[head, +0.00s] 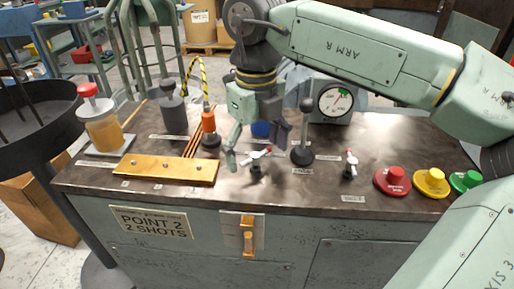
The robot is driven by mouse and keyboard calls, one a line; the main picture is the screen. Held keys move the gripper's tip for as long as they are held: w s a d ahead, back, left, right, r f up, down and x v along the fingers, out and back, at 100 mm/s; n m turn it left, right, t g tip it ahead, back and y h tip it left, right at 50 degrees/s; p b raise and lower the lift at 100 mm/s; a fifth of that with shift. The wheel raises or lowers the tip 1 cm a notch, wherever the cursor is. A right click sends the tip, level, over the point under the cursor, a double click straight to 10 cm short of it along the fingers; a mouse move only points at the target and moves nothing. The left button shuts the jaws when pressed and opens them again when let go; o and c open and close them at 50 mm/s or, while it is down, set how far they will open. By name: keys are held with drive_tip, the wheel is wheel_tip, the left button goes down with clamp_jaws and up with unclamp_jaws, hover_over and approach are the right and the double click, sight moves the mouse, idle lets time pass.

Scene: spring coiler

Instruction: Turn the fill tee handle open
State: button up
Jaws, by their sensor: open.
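One tee handle (257,154) sits on a dark stem near the middle and lies roughly crosswise, tilted. The other tee handle (351,159) is to the right, turned more toward the front. I cannot read the labels, so I cannot tell which is the fill tee. My gripper (254,149) points down over the middle handle, fingers apart, one on each side of it. Whether a finger touches the handle cannot be told.
A black ball-topped lever (303,135) stands close to the right of my gripper. A round gauge (336,102) is behind. Red (392,181), yellow (431,182) and green (465,181) buttons line the right front. A brass plate (165,169) lies at left, with an orange-based post (209,130) behind.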

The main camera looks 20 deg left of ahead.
sight(256, 155)
wheel_tip(256, 155, up, 12)
idle(0.5)
idle(0.3)
